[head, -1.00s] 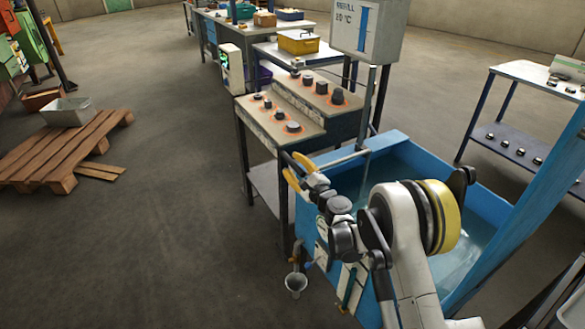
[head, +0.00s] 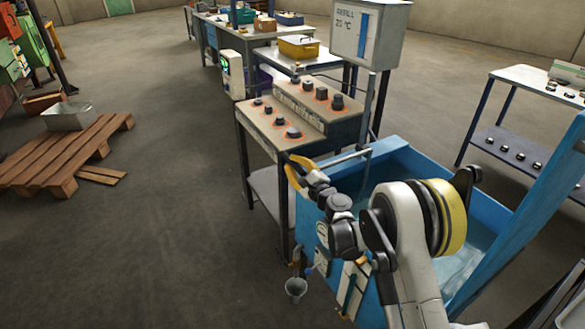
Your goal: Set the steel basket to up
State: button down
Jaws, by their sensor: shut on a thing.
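The fingers and wrist partly cover the grip, so the exact contact is hard to see. A pale, blurred shape (head: 458,272) shows in the tank's water behind my arm; I cannot tell whether it is the steel basket. No basket shows clearly above the water.
A bench with dark knobs (head: 290,132) stands just behind the gripper. A grey box marked REFILL (head: 370,35) is above the tank. A shelf rack (head: 510,145) stands right. The left floor is open up to a pallet (head: 65,155).

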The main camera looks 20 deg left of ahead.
notch_tip(320, 180, up, 20)
jog(key=p, duration=0.8)
jog(key=shift+r, duration=0.25)
jog(key=shift+w, duration=0.1)
jog(key=c, duration=1.6)
grip_release()
jog(key=o, duration=0.3)
jog(key=shift+r, duration=0.2)
jog(key=shift+f, duration=0.1)
jog(key=v, duration=1.2)
